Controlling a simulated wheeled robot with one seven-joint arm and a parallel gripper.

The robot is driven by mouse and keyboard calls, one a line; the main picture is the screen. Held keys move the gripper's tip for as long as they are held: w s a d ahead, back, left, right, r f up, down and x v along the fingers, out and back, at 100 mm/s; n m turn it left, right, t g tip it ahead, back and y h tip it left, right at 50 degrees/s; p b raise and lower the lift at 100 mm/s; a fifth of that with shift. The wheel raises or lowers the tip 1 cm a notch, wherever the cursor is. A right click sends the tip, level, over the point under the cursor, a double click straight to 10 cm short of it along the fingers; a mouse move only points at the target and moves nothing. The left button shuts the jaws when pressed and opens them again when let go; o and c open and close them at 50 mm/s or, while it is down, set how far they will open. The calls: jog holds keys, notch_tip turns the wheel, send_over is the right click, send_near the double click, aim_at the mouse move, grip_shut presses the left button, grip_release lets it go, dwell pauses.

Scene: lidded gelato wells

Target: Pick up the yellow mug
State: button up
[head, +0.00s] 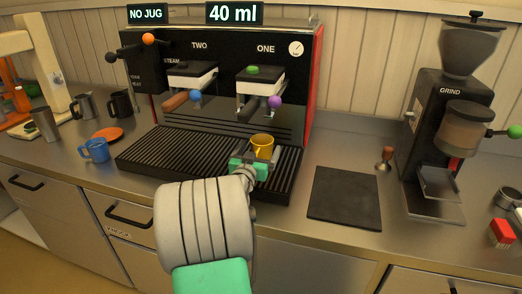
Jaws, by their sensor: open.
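The yellow mug (262,146) stands upright on the ribbed black drip tray (140,160) of the espresso machine, near its right end under the group marked ONE. My gripper (253,158) is open at the near side of the mug, its green and grey parts overlapping the mug's lower part in the head view. Whether the fingers are around the mug or only in front of it, and whether they touch it, I cannot tell. My arm hides part of the tray's front edge.
A blue mug (96,150) and an orange disc (107,135) are left of the tray. Above the yellow mug hangs a handle with a purple knob (275,102). A dark mat (345,197) and a grinder (440,140) stand to the right.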

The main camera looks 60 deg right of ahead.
jog(key=shift+d, duration=0.4)
jog(key=shift+w, duration=0.1)
jog(key=shift+c, duration=0.6)
